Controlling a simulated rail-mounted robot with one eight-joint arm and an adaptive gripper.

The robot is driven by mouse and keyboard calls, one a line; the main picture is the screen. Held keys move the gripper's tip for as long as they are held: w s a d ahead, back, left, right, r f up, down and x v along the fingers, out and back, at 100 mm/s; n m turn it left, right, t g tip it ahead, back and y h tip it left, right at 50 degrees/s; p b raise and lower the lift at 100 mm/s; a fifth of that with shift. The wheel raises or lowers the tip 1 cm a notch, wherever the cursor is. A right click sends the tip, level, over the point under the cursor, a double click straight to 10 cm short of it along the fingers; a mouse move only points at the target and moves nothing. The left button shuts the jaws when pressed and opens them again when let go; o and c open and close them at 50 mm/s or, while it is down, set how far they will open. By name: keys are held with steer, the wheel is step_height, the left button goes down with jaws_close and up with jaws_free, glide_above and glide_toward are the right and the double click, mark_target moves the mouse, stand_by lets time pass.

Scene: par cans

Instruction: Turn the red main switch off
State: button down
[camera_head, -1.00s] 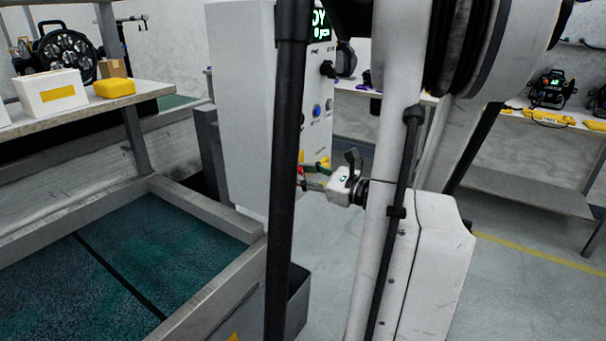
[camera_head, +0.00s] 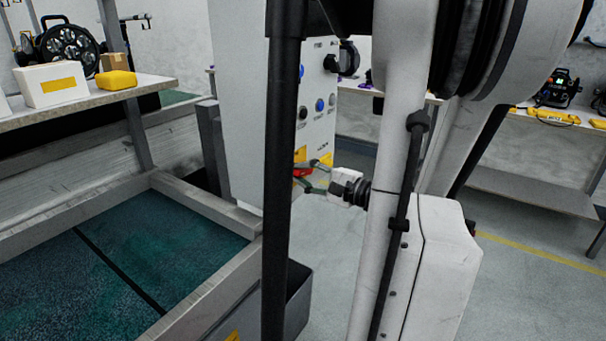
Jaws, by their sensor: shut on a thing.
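The red main switch (camera_head: 301,171) sits low on the front of the white control cabinet, over a yellow plate (camera_head: 300,154). Only a small part of the red shows, behind my gripper and next to my dark arm tube. My gripper (camera_head: 310,177) is at the switch, its fingers around the red part and shut on it. The white control cabinet (camera_head: 238,95) stands upright in the middle, partly hidden by my arm. Its front carries a blue button (camera_head: 319,105), a black button (camera_head: 303,113) and a black knob (camera_head: 330,63) above the switch.
A frame with a teal surface (camera_head: 150,255) lies at lower left. A shelf (camera_head: 120,95) at left holds a white box (camera_head: 52,88) and a yellow case (camera_head: 116,80). A bench (camera_head: 520,190) stands at right. The floor (camera_head: 510,280) at lower right is clear.

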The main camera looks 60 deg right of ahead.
steer(key=shift+f+n, duration=0.15)
steer(key=shift+n, duration=0.8)
steer(key=shift+f+n, duration=0.1)
steer(key=shift+n, duration=0.85)
steer(key=c, duration=1.7)
jaws_free()
steer(key=shift+s, duration=0.1)
steer(key=s, duration=1.2)
steer(key=shift+a, duration=0.1)
steer(key=shift+w, duration=0.1)
